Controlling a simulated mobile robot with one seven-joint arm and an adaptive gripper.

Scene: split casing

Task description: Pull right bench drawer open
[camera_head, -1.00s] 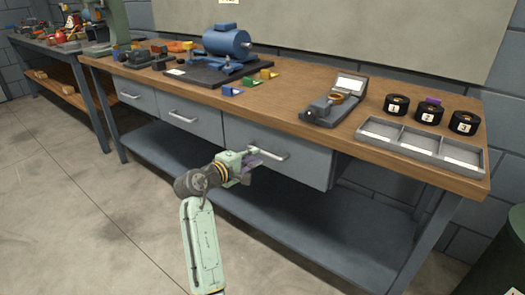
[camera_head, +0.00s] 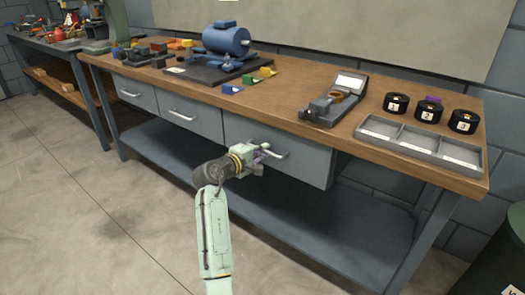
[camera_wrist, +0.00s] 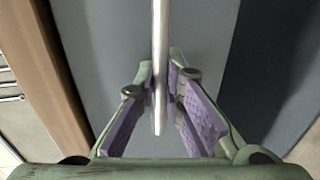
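The right bench drawer (camera_head: 305,172) is the widest of the grey drawers under the bench, and its front looks flush with the bench. Its silver bar handle (camera_head: 275,153) runs across the front. My gripper (camera_head: 262,152) is at the left part of this handle. In the wrist view the handle (camera_wrist: 159,40) runs down between the two purple-padded fingers. The fingertips (camera_wrist: 161,78) come together closely on both sides of the bar, and its free end sticks out towards the palm. Exact contact of the pads is partly hidden by the bar.
Two smaller closed drawers (camera_head: 190,112) are to the left. The wooden bench top (camera_head: 300,88) carries a blue motor (camera_head: 228,42), a small device (camera_head: 335,100), black rings and a grey tray (camera_head: 420,142). A lower shelf (camera_head: 330,225) lies beneath. The floor in front is clear.

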